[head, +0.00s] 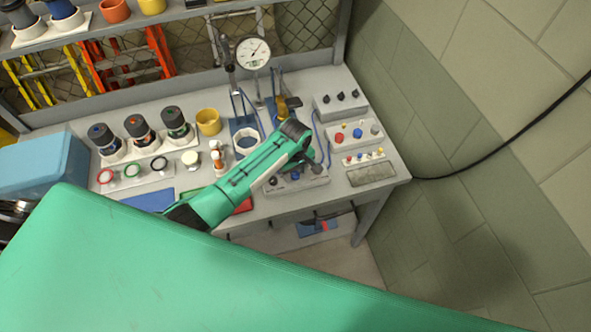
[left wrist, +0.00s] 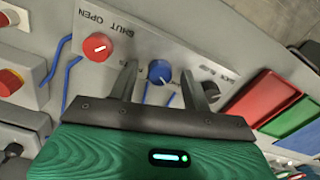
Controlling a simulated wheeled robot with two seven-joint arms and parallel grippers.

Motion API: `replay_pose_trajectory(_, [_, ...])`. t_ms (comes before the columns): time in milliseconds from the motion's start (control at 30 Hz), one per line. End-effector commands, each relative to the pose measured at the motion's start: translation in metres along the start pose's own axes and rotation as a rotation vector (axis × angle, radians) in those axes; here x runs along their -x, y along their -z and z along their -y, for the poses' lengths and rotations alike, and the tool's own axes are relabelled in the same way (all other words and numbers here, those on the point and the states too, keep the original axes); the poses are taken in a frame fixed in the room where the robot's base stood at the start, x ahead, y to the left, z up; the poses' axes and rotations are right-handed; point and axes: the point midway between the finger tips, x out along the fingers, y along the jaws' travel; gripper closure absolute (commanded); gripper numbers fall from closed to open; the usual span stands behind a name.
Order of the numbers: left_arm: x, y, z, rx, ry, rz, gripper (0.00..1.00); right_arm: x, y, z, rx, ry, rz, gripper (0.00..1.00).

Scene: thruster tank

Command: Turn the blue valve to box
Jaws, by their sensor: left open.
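The blue valve (left wrist: 160,72) is a small round knob on a light grey panel (left wrist: 75,15) in the left wrist view. It sits between a red knob (left wrist: 99,46) and a dark knob (left wrist: 210,90). My left gripper (left wrist: 159,76) is open, with one finger on each side of the blue valve. I cannot tell whether the fingers touch it. The lettering beside the blue valve is mostly hidden by a finger. In the head view, my left gripper (head: 316,166) reaches down over the panel near the bench's front edge. My right gripper is not in view.
Blue tubing (left wrist: 65,78) runs close to the panel. Red and green trays (left wrist: 262,96) lie to the right in the left wrist view. A dial gauge (head: 253,52) stands behind, and a control box (head: 357,132) with coloured buttons sits to the right in the head view.

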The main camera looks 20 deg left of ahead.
Motion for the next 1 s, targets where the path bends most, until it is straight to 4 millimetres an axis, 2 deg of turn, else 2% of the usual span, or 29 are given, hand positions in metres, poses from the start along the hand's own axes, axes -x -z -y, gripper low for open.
replay_pose_trajectory(267, [-0.0016,-0.0001,-0.0002,0.000,-0.001,0.000,0.51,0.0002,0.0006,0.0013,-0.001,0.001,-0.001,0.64])
replay_pose_trajectory(367, [-0.0015,-0.0001,-0.0002,0.000,-0.001,0.000,0.67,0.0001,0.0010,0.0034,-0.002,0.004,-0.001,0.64])
replay_pose_trajectory(500, [-0.0014,-0.0001,-0.0001,0.000,-0.001,0.000,0.95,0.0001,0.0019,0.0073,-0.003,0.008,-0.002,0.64])
replay_pose_trajectory(767, [-0.0012,0.0000,-0.0002,-0.018,-0.001,0.000,0.96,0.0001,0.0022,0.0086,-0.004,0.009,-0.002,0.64])
replay_pose_trajectory(1000, [-0.0010,0.0001,-0.0002,-0.119,-0.001,0.000,0.96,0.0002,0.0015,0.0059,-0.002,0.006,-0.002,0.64])
